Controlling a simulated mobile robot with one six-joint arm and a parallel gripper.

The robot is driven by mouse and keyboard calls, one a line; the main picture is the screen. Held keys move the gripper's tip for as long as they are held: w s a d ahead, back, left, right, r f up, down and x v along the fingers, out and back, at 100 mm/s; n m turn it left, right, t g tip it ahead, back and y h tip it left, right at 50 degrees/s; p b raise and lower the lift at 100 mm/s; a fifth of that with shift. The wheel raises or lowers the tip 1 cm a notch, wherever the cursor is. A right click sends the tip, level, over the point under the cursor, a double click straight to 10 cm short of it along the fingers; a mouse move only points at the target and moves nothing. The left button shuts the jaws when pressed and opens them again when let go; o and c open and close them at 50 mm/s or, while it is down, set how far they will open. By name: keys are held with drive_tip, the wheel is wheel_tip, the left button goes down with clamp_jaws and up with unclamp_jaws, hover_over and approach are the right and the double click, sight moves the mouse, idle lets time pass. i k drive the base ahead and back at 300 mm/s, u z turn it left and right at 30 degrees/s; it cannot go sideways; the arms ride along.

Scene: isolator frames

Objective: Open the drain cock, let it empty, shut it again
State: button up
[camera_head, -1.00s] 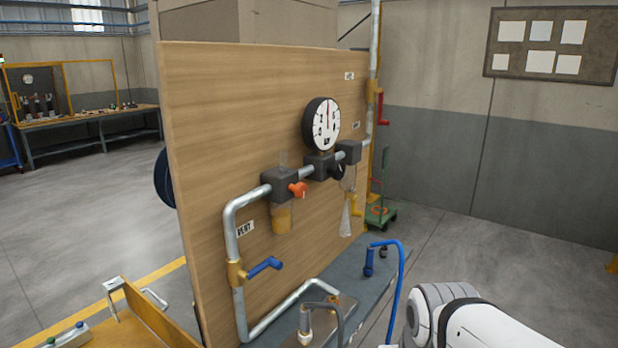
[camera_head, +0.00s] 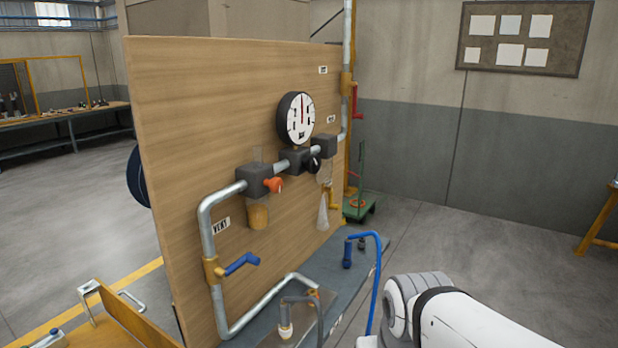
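A wooden panel (camera_head: 180,110) carries grey pipework (camera_head: 206,215) with several valves. A dark block (camera_head: 252,180) has an orange knob (camera_head: 273,185) on its front and a bowl with amber contents (camera_head: 258,216) below it. A second clear bowl (camera_head: 323,212) hangs under another dark block (camera_head: 324,146), with a yellow handle (camera_head: 333,200) beside it. I cannot tell which fitting is the drain cock. My white arm shows at lower right; my gripper is out of view.
A round gauge (camera_head: 296,118) is on the panel. A red lever (camera_head: 357,102) is on the upright pipe. A grey bench (camera_head: 352,285) with a blue hose (camera_head: 379,262) lies before the panel. Open floor (camera_head: 470,250) extends right, towards a yellow-legged stand (camera_head: 598,222).

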sight(330, 191)
drive_tip(key=u, duration=1.9)
drive_tip(key=k, duration=1.45)
drive_tip(key=z, duration=1.2)
drive_tip(key=i, duration=1.45)
drive_tip(key=z, duration=0.1)
